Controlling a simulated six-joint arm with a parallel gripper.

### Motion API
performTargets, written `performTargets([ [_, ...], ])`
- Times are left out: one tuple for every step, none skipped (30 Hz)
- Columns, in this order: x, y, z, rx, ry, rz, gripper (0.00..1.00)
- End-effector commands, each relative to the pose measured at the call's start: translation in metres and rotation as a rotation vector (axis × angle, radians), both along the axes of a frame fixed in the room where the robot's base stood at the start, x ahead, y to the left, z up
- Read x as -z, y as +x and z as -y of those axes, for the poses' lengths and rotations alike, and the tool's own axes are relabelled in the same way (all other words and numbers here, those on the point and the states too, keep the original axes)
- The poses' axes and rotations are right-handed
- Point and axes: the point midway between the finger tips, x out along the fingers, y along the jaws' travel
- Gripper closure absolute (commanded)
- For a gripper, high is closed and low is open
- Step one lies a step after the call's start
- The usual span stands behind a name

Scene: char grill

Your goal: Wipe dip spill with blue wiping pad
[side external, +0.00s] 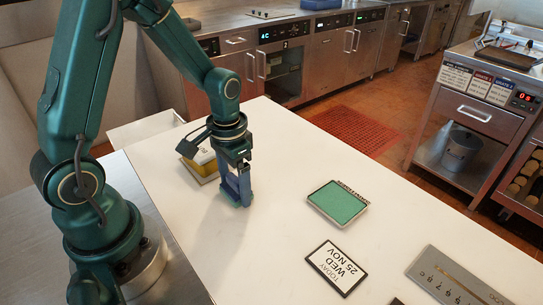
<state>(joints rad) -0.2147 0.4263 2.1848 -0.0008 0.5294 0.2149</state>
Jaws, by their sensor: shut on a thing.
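My gripper (236,182) points down at the left part of the white table, shut on the blue wiping pad (240,200). The pad shows only partly between and below the fingers, low at the tabletop; I cannot tell for sure whether it touches the surface. No dip spill can be made out in this view; the gripper and pad hide the patch of table right under and behind them.
A yellow and grey box-like item (201,166) stands just behind my gripper. A green pad in a tray (338,202), a date card (337,267) and a grey metal plate (455,280) lie to the right on the white table (285,155). The table between is clear.

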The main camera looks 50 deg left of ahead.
Motion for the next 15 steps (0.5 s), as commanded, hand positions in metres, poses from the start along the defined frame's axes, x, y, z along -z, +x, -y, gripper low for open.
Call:
performTargets([
  [0.0, -0.006, 0.0, 0.0, 0.0, -0.002, 0.79],
  [0.0, -0.009, 0.0, 0.0, -0.001, -0.003, 0.79],
  [-0.003, -0.008, 0.0, 0.0, 0.0, 0.001, 0.79],
  [-0.005, -0.007, 0.0, 0.001, 0.001, 0.002, 0.79],
  [-0.012, -0.006, 0.0, 0.001, 0.002, 0.008, 0.79],
  [-0.023, -0.006, 0.0, 0.001, 0.003, 0.011, 0.79],
  [-0.024, -0.007, 0.0, 0.001, 0.002, 0.006, 0.79],
  [-0.026, -0.007, 0.0, 0.001, 0.001, 0.004, 0.79],
  [-0.03, -0.007, 0.0, 0.001, 0.001, 0.004, 0.79],
  [-0.033, -0.007, 0.0, 0.001, 0.001, 0.004, 0.79],
  [-0.035, -0.008, 0.0, 0.001, 0.001, 0.003, 0.79],
  [-0.039, -0.007, 0.0, 0.0, 0.001, 0.004, 0.79],
  [-0.042, -0.007, 0.0, 0.0, 0.001, 0.004, 0.79],
  [-0.044, -0.007, 0.0, 0.0, 0.001, 0.004, 0.79],
  [-0.048, -0.007, 0.0, 0.0, 0.001, 0.003, 0.79],
])
